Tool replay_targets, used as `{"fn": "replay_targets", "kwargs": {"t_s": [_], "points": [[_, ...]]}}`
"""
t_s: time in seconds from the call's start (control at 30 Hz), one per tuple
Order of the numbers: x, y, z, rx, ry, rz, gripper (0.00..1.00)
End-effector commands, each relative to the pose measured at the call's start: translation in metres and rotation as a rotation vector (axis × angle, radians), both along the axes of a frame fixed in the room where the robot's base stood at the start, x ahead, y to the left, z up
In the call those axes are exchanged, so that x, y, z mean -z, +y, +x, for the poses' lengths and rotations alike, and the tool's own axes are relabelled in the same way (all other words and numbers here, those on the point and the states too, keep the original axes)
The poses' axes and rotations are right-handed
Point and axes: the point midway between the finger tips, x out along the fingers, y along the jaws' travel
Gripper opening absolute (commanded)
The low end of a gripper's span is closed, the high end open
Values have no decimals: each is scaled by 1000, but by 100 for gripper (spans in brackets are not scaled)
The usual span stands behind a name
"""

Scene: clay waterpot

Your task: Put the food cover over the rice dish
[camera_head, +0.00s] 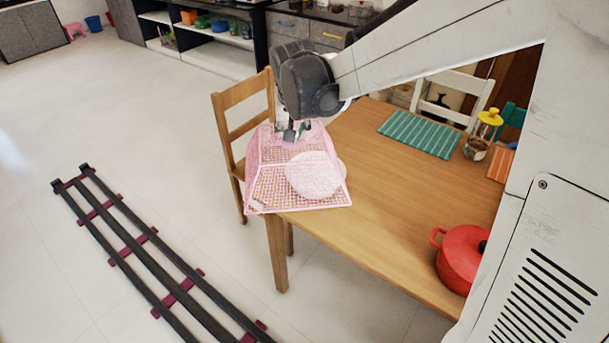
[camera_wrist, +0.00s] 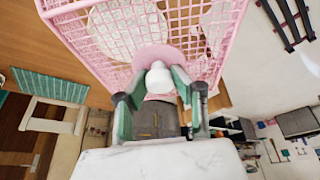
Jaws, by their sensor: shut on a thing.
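The pink mesh food cover (camera_head: 270,185) is at the far left corner of the wooden table, its left part out past the table edge. My gripper (camera_head: 290,132) is above it and shut on its top knob. In the wrist view my gripper (camera_wrist: 160,90) has its fingers on either side of the white knob (camera_wrist: 158,77), with the pink cover (camera_wrist: 190,25) beyond. The pale round rice dish (camera_head: 315,175) shows through the mesh, toward the cover's right side. Whether the cover's rim touches the table cannot be told.
The wooden table (camera_head: 370,215) has free room in its middle. A red pot (camera_head: 462,258) stands at the right edge. A green striped mat (camera_head: 420,133) and a yellow-lidded jar (camera_head: 483,135) lie at the back right. A wooden chair (camera_head: 232,115) stands behind the cover.

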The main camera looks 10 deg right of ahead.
Motion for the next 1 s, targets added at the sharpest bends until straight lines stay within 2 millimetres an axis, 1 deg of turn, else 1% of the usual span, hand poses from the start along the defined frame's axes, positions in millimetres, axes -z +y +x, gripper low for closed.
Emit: {"fn": "replay_targets", "kwargs": {"t_s": [0.07, 0.4, 0.6, 0.7, 0.83, 0.97, 1.0], "points": [[6, -5, 5, -5, 0, -1, 0], [45, -61, 42, -2, 0, -1, 0], [63, -86, 59, -4, 0, -1, 0], [67, -91, 62, -5, 0, -1, 0], [72, -92, 63, -6, 0, 0, 0], [87, -92, 63, -6, 0, 0, 0], [93, -92, 63, -6, 0, 0, 0]]}}
